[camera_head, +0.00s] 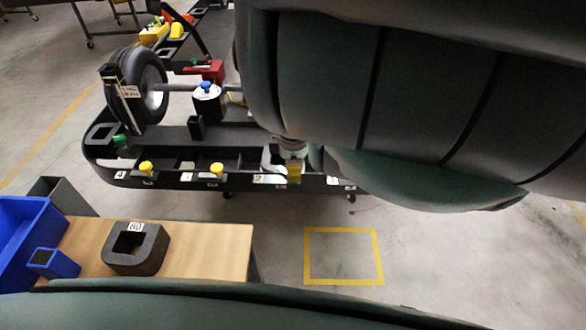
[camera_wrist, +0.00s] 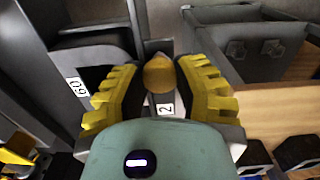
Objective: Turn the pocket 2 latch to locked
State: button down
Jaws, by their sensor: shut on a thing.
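The pocket 2 latch (camera_wrist: 158,73) shows a rounded yellow knob in the wrist view, beside a white label reading 2 (camera_wrist: 165,108). My gripper (camera_wrist: 160,84) has its yellow ribbed fingers on either side of this knob and is shut on it. In the head view my gripper (camera_head: 291,170) is at the front edge of the black kart stand (camera_head: 175,137), and my arm covers much of the right side. The latch is hidden there behind the gripper. I cannot tell which way the latch is turned.
Other yellow knobs stand along the stand's front edge, one at left (camera_head: 146,168) and one nearer the gripper (camera_head: 217,170). A wheel (camera_head: 150,86) stands behind. A wooden table (camera_head: 205,240) with a dark block (camera_head: 152,262) and blue bin (camera_head: 20,225) is in front. Floor inside the yellow square (camera_head: 343,256) is clear.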

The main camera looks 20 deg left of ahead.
jog(key=m, duration=0.5)
jog(key=shift+f+m+b, duration=0.1)
jog(key=shift+m+b, duration=0.2)
jog(key=shift+b, duration=0.1)
jog(key=shift+m+b, duration=0.35)
jog(key=shift+m, duration=1.75)
jog(key=c, duration=0.6)
grip_release()
notch_tip(320, 180, up, 6)
jog(key=shift+w+r, duration=0.15)
jog(key=shift+r, duration=0.65)
